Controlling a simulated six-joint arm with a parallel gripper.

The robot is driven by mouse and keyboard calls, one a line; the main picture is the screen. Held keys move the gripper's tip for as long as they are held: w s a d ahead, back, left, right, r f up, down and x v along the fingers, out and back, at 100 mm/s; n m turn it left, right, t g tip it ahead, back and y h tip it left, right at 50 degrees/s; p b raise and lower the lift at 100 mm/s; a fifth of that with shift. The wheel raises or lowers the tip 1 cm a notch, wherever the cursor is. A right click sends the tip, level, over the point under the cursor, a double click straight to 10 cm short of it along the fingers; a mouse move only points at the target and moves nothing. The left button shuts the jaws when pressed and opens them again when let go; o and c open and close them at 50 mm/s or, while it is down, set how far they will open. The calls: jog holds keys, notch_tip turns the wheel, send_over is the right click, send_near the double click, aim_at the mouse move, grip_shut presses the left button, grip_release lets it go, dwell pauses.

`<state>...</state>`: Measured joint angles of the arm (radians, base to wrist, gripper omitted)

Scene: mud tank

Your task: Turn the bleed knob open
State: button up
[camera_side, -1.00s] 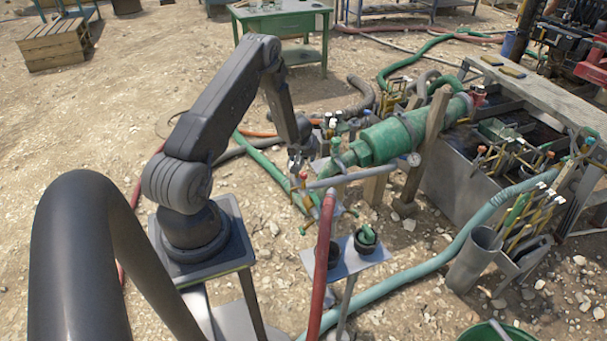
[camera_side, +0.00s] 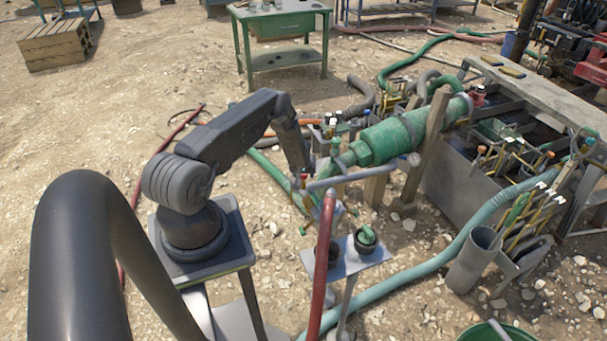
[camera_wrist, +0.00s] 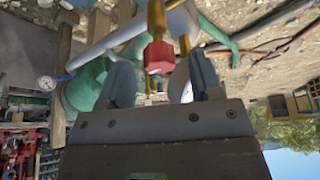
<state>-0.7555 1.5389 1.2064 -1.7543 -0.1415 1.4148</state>
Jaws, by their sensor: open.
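A red faceted knob (camera_wrist: 158,57) sits on a brass stem (camera_wrist: 156,18) in the wrist view; I take it to be the bleed knob. My gripper (camera_wrist: 162,82) is open, with one finger on each side of the knob in the picture and gaps on both sides. I cannot tell how deep the knob lies between the fingers. In the side view my gripper (camera_side: 304,184) is at the near end of the green cylinder (camera_side: 386,142), low among the pipes. The knob is too small to make out clearly there.
A grey pipe (camera_side: 350,174) crosses close to my gripper, and a red hose (camera_side: 322,250) rises in front. A round gauge (camera_wrist: 46,83) shows at left in the wrist view.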

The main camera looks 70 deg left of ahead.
jog(key=shift+f, duration=0.35)
jog(key=shift+a, duration=0.1)
jog(key=c, duration=0.9)
jog(key=shift+w+n, duration=0.1)
jog(key=shift+n, duration=0.3)
jog(key=n+g, duration=0.2)
jog(key=n, duration=0.3)
jog(key=shift+w+n, duration=0.15)
jog(key=shift+n, duration=0.25)
jog(key=n+g, duration=0.2)
jog(key=n, duration=0.3)
jog(key=shift+n+g, duration=0.3)
